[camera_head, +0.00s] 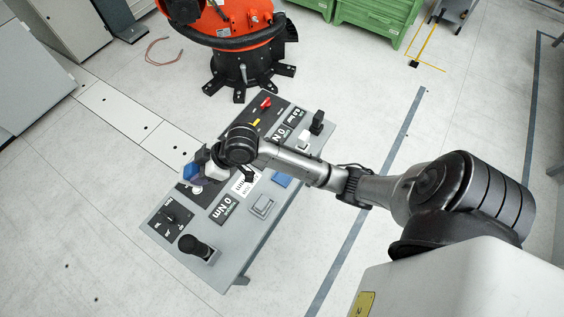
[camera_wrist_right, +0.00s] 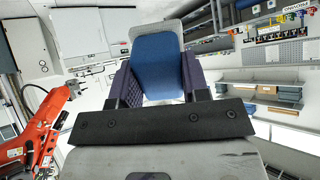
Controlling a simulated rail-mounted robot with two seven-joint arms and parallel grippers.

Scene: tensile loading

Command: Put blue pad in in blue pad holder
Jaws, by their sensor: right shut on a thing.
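A blue pad (camera_head: 192,171) is held by my right gripper (camera_head: 201,168) above the left part of the grey table. In the right wrist view the same blue pad (camera_wrist_right: 158,66) sits between the two purple fingers, with a light grey edge showing around its top. My right gripper is shut on it. A flat blue piece (camera_head: 282,180) lies near the table's right edge, close to my forearm. A grey square frame (camera_head: 263,206) is to its lower left. I cannot tell which of these is the blue pad holder. My left gripper is not in view.
The grey table (camera_head: 237,259) carries black labelled panels, a black knob (camera_head: 197,246), a red-handled tool (camera_head: 263,105), a white block (camera_head: 304,138) and a black block (camera_head: 317,122). An orange robot (camera_head: 240,45) stands behind it.

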